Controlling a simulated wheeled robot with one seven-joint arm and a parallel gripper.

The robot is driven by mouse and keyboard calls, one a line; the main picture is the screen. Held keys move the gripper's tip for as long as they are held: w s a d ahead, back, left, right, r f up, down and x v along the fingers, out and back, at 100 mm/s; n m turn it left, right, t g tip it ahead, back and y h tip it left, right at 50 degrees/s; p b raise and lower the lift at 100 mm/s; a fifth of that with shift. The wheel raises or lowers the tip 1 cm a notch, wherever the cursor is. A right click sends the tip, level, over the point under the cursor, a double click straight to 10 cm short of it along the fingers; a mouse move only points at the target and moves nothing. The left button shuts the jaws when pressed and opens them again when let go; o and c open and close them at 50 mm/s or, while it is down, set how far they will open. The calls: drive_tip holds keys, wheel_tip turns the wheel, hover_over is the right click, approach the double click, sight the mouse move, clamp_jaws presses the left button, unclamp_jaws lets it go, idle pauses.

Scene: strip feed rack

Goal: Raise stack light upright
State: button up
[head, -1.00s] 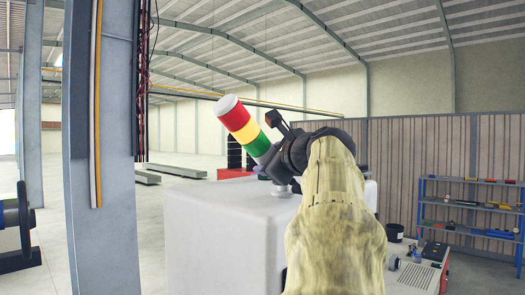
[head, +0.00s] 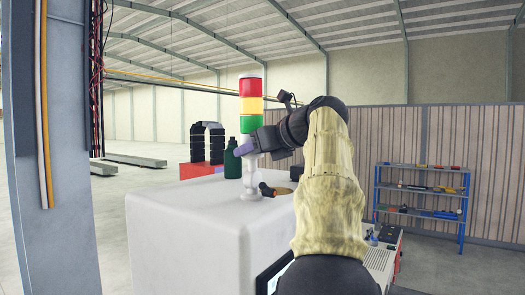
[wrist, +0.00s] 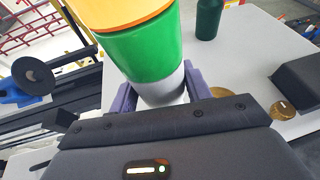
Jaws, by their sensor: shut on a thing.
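The stack light (head: 251,105) stands upright on the white cabinet top in the head view, with red, yellow and green segments above a pale stem and round foot. My gripper (head: 247,148) is beside it, shut on the pale part just below the green segment. In the wrist view the green segment of the stack light (wrist: 145,50) rises between the purple jaws of my gripper (wrist: 158,95). The far sides of the jaws are partly hidden by the light and the gripper body.
A dark green bottle (head: 232,160) stands behind the stack light on the white cabinet (head: 185,230). A small brown and dark item (head: 272,190) lies right of the foot. A grey pillar (head: 65,150) is at left, and a blue shelf (head: 425,200) at far right.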

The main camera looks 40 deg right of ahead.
drive_tip(key=shift+d, duration=0.15)
idle(0.4)
drive_tip(key=o, duration=1.4)
drive_tip(key=shift+w+d, duration=0.1)
drive_tip(key=shift+w, duration=0.05)
drive_tip(key=v, duration=1.7)
drive_tip(key=shift+s+d, duration=0.1)
drive_tip(key=shift+s, duration=0.15)
drive_tip(key=shift+w, duration=0.2)
